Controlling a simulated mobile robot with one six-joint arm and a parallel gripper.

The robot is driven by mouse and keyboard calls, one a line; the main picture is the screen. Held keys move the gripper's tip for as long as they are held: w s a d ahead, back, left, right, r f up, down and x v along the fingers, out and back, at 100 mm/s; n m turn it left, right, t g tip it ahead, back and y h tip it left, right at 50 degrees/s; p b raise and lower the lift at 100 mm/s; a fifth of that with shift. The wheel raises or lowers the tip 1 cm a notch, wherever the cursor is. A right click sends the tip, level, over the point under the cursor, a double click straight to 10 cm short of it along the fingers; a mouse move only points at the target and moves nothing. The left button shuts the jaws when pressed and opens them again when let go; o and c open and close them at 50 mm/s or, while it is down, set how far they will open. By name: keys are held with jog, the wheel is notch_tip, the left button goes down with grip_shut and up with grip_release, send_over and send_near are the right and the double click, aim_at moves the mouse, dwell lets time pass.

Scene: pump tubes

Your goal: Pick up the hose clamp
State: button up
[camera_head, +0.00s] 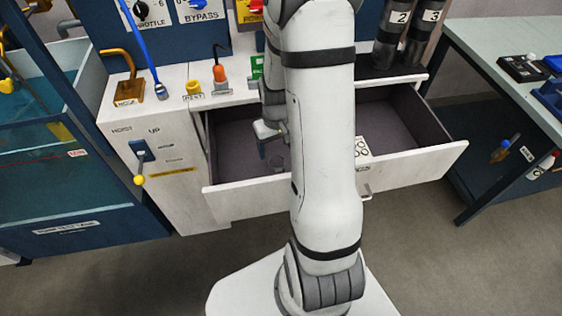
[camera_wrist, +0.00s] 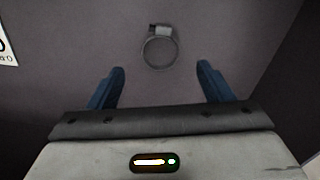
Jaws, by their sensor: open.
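The hose clamp (camera_wrist: 160,52) is a thin grey metal ring with a small screw housing at its top. It lies on the dark floor of the open drawer, seen in the wrist view beyond my fingertips and about midway between them. My gripper (camera_wrist: 160,82) is open and empty, its two blue fingers apart, pointing toward the clamp without touching it. In the head view my gripper (camera_head: 263,150) hangs inside the left half of the drawer, partly hidden by my arm. The clamp is hard to make out there.
The white drawer (camera_head: 245,196) is pulled out, its walls around my gripper. A white card with rings (camera_head: 361,148) is in the drawer. On the counter stand an orange-handled lever (camera_head: 219,73) and a yellow knob (camera_head: 193,88). A teal tank (camera_head: 60,180) is left, a workbench (camera_head: 490,40) right.

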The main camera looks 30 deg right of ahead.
aim_at(277, 163)
jog(key=f, duration=0.5)
jog(key=shift+s+f, duration=0.2)
jog(key=shift+f, duration=0.2)
jog(key=shift+c, duration=0.5)
jog(key=c, duration=0.9)
jog(key=shift+r, duration=0.1)
jog(key=shift+c, duration=0.2)
